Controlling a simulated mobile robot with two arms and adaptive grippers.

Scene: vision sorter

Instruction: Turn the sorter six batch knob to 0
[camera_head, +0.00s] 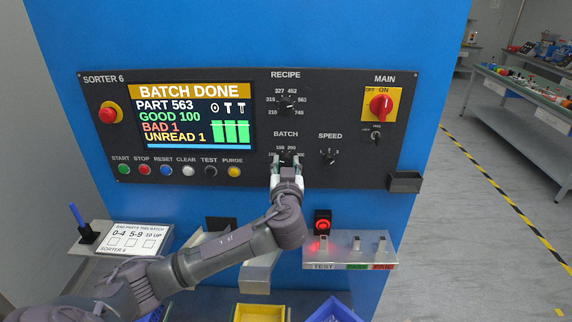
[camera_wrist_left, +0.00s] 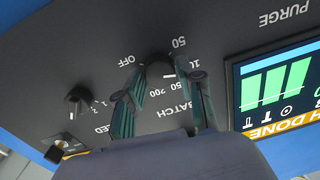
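The batch knob (camera_head: 287,156) is a small dark knob under the BATCH label on the black panel (camera_head: 340,130) of Sorter 6. In the left wrist view the knob (camera_wrist_left: 160,70) has a white pointer mark that appears directed toward the partly covered 100 label. OFF, 50, 150 and 200 are also printed around it; I see no label reading 0. My left gripper (camera_head: 287,168) is at the knob. In the left wrist view its two fingers (camera_wrist_left: 165,85) are spread on either side of the knob, with a gap visible at the right finger. My right gripper is not in view.
The recipe knob (camera_head: 288,104) is above and the speed knob (camera_head: 329,156) is to the right. A screen (camera_head: 191,116) reads BATCH DONE. A row of buttons (camera_head: 188,170) is at the left.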

